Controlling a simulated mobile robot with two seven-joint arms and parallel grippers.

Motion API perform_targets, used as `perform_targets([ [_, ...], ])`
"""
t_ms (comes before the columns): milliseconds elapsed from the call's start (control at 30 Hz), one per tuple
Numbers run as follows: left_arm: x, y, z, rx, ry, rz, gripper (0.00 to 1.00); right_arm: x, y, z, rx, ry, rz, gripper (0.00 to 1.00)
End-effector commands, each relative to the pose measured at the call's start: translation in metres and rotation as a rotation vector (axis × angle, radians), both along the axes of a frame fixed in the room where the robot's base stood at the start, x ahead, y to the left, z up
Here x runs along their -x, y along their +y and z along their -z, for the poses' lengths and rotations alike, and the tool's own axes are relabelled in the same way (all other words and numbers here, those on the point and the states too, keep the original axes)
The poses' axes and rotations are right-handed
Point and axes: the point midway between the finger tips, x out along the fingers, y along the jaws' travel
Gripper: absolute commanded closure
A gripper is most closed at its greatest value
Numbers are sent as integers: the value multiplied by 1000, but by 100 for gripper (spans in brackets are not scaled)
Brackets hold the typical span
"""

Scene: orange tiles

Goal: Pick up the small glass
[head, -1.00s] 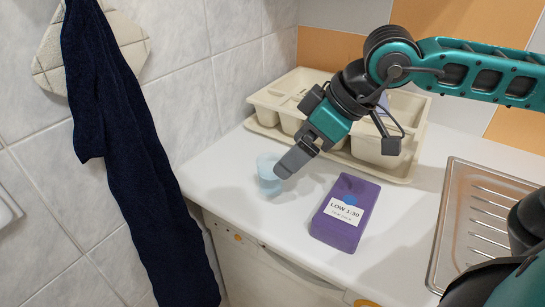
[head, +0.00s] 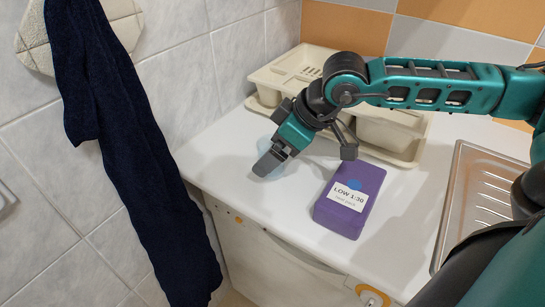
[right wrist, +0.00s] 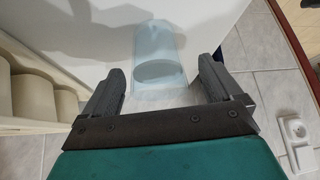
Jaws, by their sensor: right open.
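The small glass is pale blue and see-through; it stands on the white counter (head: 225,150) near its left edge. In the head view my right gripper covers most of it, and only part of the glass (head: 263,145) shows. In the right wrist view the glass (right wrist: 158,52) lies ahead, between the lines of the two fingers. My right gripper (head: 266,163) is open and empty, with its fingers apart; it also shows in the right wrist view (right wrist: 163,72). I cannot tell whether a finger touches the glass. My left gripper is not in view.
A purple box (head: 342,212) labelled "LOW 1:30" lies right of the gripper. A cream dish rack (head: 270,78) stands behind, against the tiled wall. A metal drainboard (head: 485,195) is at the right. A dark blue towel (head: 125,150) hangs at the left.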

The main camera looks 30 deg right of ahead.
Motion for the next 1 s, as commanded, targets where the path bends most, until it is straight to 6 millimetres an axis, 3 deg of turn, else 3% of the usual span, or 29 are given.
perform_targets([
  [200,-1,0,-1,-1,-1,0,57,-13,7,23,-2,0,0,8],
  [467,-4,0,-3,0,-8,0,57,-14,7,26,0,-1,1,8],
  [1000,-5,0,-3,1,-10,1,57,-14,7,25,0,-1,1,58],
])
